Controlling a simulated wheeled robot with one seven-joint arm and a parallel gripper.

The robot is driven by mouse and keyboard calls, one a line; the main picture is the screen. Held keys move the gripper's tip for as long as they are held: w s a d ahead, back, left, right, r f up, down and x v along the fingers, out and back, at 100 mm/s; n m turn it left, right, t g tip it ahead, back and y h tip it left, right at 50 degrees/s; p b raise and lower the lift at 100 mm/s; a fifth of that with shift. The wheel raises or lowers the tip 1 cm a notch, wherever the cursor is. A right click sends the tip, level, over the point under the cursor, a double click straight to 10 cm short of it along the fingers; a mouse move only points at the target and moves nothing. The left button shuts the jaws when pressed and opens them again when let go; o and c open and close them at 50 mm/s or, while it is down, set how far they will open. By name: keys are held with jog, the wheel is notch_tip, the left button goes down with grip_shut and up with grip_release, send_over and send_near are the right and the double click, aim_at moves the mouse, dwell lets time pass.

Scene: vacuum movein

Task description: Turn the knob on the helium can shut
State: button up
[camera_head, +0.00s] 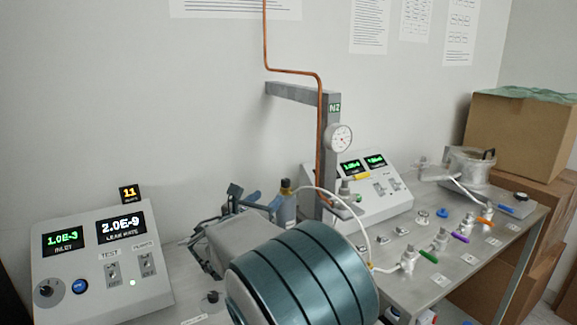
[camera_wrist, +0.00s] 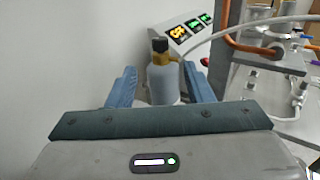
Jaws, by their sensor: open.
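The helium can is a grey-blue bottle (camera_wrist: 162,82) with a yellow collar and a dark knob (camera_wrist: 160,45) on top, upright in the wrist view. In the head view the can (camera_head: 286,210) stands behind my gripper, its lower part hidden. My gripper (camera_wrist: 160,70) is open, with one blue finger to the left and one to the right of the can in the wrist view. Nothing is held. The gripper (camera_head: 257,196) also shows in the head view, just left of the can. I cannot tell whether the fingers touch the can.
A copper pipe on a grey post (camera_head: 329,150) with a gauge (camera_head: 340,138) rises right of the can. A white hose (camera_head: 345,219) loops past it. A display console (camera_head: 374,195) stands behind, and a leak-rate console (camera_head: 100,265) at left. Valves with coloured handles crowd the table (camera_head: 445,290).

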aim_at(288, 180)
jog(key=p+x, duration=0.2)
jog(key=x, duration=1.1)
jog(key=shift+w+d, duration=0.25)
jog(key=shift+w, duration=0.1)
jog(key=c, duration=1)
